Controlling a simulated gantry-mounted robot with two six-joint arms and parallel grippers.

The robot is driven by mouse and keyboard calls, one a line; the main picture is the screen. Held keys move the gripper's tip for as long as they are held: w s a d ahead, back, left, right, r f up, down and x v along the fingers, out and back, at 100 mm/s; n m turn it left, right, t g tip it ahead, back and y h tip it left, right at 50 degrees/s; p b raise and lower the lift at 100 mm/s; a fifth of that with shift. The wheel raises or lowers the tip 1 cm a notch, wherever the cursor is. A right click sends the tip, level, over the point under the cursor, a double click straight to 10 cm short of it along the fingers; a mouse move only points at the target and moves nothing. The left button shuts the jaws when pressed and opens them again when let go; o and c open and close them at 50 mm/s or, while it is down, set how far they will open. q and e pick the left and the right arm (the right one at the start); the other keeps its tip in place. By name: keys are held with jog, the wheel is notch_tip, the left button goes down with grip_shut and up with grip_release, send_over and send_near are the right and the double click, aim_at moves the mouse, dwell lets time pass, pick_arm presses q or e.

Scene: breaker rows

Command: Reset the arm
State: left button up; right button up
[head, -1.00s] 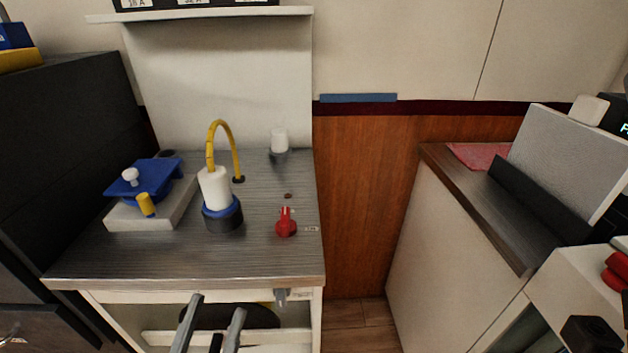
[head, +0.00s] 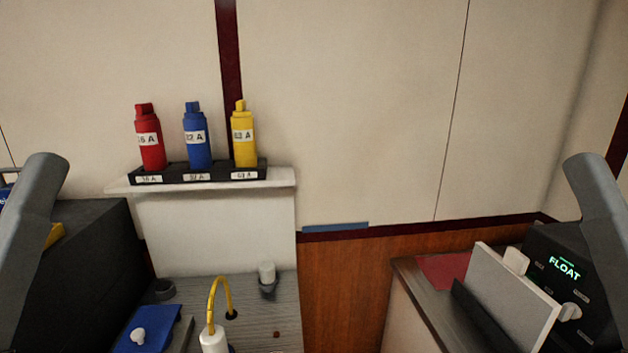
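My two arms show as grey links, one at the left edge and one at the right edge of the head view, both raised upright. Neither gripper's fingertips are in the picture, so what they hold is hidden. On a white shelf (head: 118,186) stand a red breaker (head: 151,148), a blue breaker (head: 197,147) and a yellow breaker (head: 243,148). They are upright in a black labelled rack (head: 215,175).
Below, a grey counter (head: 255,315) holds a white device with a yellow hose (head: 213,300), a blue-topped block (head: 150,330) and a small white-topped knob (head: 267,275).

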pick_arm(q)
notch_tip(320, 180, up, 22)
jog(key=p, duration=1.7)
jog(key=shift+f+p, duration=0.2)
jog(key=shift+p, duration=0.2)
pick_arm(e)
notch_tip(320, 180, up, 22)
jog(key=shift+f, duration=0.2)
pick_arm(q)
jog(key=shift+f, duration=0.1)
notch_tip(320, 180, down, 23)
jog(key=b, duration=2.3)
jog(key=shift+f+b, duration=0.2)
jog(key=shift+b, duration=0.15)
pick_arm(e)
notch_tip(320, 180, down, 24)
jog(key=shift+r, duration=0.2)
